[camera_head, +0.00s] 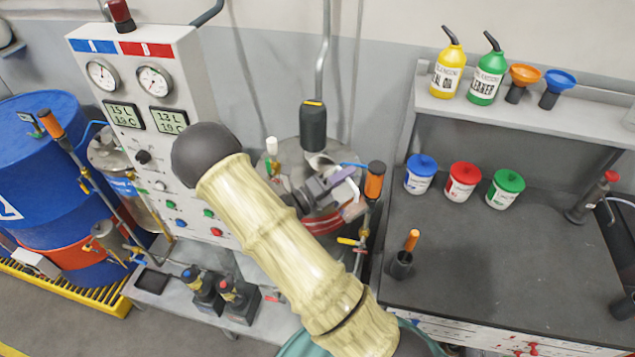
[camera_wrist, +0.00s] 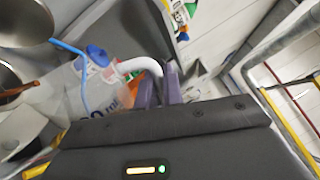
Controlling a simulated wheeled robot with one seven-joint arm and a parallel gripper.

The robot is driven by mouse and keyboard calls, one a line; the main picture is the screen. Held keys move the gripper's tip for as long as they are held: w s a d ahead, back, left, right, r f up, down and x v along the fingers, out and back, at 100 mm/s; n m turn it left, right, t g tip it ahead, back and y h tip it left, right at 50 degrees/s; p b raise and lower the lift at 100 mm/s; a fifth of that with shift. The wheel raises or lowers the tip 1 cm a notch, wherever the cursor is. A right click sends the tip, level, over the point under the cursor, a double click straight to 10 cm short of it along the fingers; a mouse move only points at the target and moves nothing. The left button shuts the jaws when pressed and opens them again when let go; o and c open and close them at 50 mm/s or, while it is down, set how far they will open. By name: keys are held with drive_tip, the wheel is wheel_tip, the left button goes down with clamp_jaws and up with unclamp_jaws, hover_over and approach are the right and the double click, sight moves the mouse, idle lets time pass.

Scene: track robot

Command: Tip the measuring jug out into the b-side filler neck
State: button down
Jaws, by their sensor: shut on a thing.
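My gripper (camera_head: 338,184) is over the middle tank with the red band, its purple fingers closed on a white curved handle. In the wrist view, my gripper (camera_wrist: 160,90) pinches this handle of the measuring jug (camera_wrist: 95,95), a see-through vessel with dark lettering. In the head view only a small part of the jug shows past the fingers; its tilt and any liquid in it cannot be told. A pale metal neck (camera_head: 322,161) on the tank top, beside my gripper, looks like the b-side filler neck. My arm hides part of the tank.
The gauge cabinet (camera_head: 140,130) with blue and red labels stands left of my arm.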

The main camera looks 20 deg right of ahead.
sight(337, 165)
drive_tip(key=shift+w+a+r+n+t+p, duration=0.1)
drive_tip(key=shift+w+a+r+n+p, duration=0.1)
drive_tip(key=shift+w+n+p, duration=0.25)
drive_tip(key=shift+w+a+r+n+t+p, duration=0.15)
drive_tip(key=shift+w+n+p, duration=0.15)
drive_tip(key=shift+w+p, duration=0.3)
drive_tip(key=shift+w+a+r+n+t+p, duration=0.1)
drive_tip(key=shift+w+r+n+p, duration=0.1)
drive_tip(key=shift+w+n+p, duration=0.35)
idle(1.8)
drive_tip(key=shift+w+a+r+n+p, duration=0.1)
drive_tip(key=shift+w+r+n+p, duration=0.15)
drive_tip(key=shift+r+p, duration=0.45)
drive_tip(key=shift+w+a+r+n+p, duration=0.1)
drive_tip(key=shift+w+r+n+p, duration=0.1)
drive_tip(key=shift+r+p, duration=0.55)
drive_tip(key=shift+w+a+r+n+p, duration=0.1)
drive_tip(key=shift+w+r+n+p, duration=0.2)
drive_tip(key=shift+p, duration=0.7)
drive_tip(key=shift+r+t, duration=0.2)
drive_tip(key=shift+t, duration=0.15)
drive_tip(key=shift+w+r+p, duration=0.1)
drive_tip(key=shift+p, duration=0.3)
drive_tip(key=shift+w+a+r+n+p, duration=0.15)
drive_tip(key=shift+w+r+n+p, duration=0.25)
drive_tip(key=shift+n+p, duration=0.3)
